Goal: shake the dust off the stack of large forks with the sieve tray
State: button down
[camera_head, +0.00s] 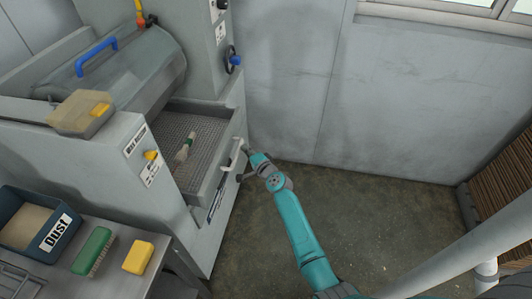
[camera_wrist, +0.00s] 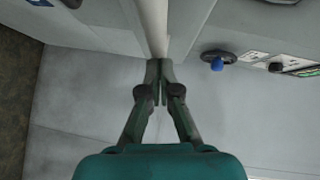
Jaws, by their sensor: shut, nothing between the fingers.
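The sieve tray (camera_head: 205,126) is a grey drawer with a mesh floor, sticking out of the machine's front. Its pale handle (camera_head: 233,155) is on the front face. A small pale and green item (camera_head: 185,147) lies on the mesh; I cannot tell for sure if it is the stack of large forks. My gripper (camera_head: 246,149) is beside the tray front, close to the handle. In the wrist view my gripper (camera_wrist: 158,70) has its fingers together and empty, with a pale bar (camera_wrist: 152,25) just beyond the tips. I cannot tell whether they touch it.
The grey machine (camera_head: 190,225) has a blue-handled cover (camera_head: 125,65) and a blue knob (camera_head: 235,60). At lower left are a dust bin (camera_head: 60,215), a green brush (camera_head: 93,248) and a yellow block (camera_head: 138,257). Brown slats (camera_head: 505,185) are stacked at right. The middle floor is clear.

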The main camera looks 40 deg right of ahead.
aim_at(228, 147)
jog(key=w+a, duration=0.4)
jog(key=w, duration=0.1)
jog(key=shift+w, duration=0.15)
jog(key=shift+w+a+r, duration=0.15)
jog(key=shift+w+a, duration=0.1)
jog(key=shift+a, duration=0.05)
